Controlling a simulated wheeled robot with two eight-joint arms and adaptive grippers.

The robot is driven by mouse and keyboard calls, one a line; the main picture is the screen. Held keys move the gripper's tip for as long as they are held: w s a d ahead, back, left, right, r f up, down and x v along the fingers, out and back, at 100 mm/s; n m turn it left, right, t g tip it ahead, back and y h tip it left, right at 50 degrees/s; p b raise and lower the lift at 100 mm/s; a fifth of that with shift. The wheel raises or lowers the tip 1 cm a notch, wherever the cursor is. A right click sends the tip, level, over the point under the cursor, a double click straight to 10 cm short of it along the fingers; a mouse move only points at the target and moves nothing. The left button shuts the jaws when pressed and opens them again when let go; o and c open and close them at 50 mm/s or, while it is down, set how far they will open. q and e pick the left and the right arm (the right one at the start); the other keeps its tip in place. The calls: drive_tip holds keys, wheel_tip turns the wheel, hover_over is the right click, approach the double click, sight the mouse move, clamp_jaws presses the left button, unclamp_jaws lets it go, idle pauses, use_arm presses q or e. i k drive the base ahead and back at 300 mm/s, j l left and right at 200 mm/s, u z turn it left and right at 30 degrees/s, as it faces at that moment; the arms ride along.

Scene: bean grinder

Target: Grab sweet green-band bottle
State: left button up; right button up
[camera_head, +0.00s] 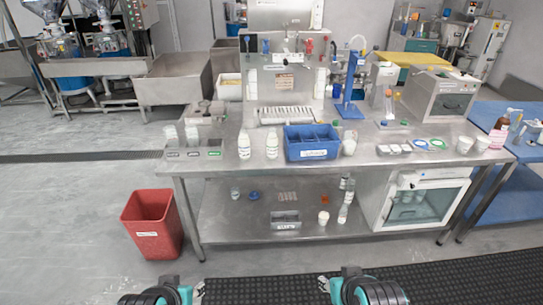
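Two white bottles with pale labels stand upright on the steel table, one at the left (244,145) and one to its right (272,144), just left of the blue bin. Two smaller whitish bottles (171,136) (192,135) stand at the table's left end, behind small tags, one with green on it. I cannot make out a green band or read "sweet" on any bottle. Only teal and black parts of my two arms show at the bottom edge, well short of the table. No gripper fingers can be made out, and nothing held is visible.
A blue divided bin (312,153) stands mid-table. Cups, small dishes and a grey machine (440,96) fill the right side. The lower shelf (262,225) holds small items and a white glass-fronted cabinet (427,202). A red bin (152,226) stands on the floor at left.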

sight(273, 140)
drive_tip(key=k+j, duration=0.15)
drive_tip(key=k, duration=0.35)
drive_tip(key=k+j, duration=0.15)
drive_tip(key=k, duration=0.35)
drive_tip(key=i+l, duration=0.2)
drive_tip(key=i, duration=0.3)
drive_tip(key=i+l, duration=0.15)
drive_tip(key=i, duration=0.4)
drive_tip(key=i+l, duration=0.2)
drive_tip(key=i, duration=0.3)
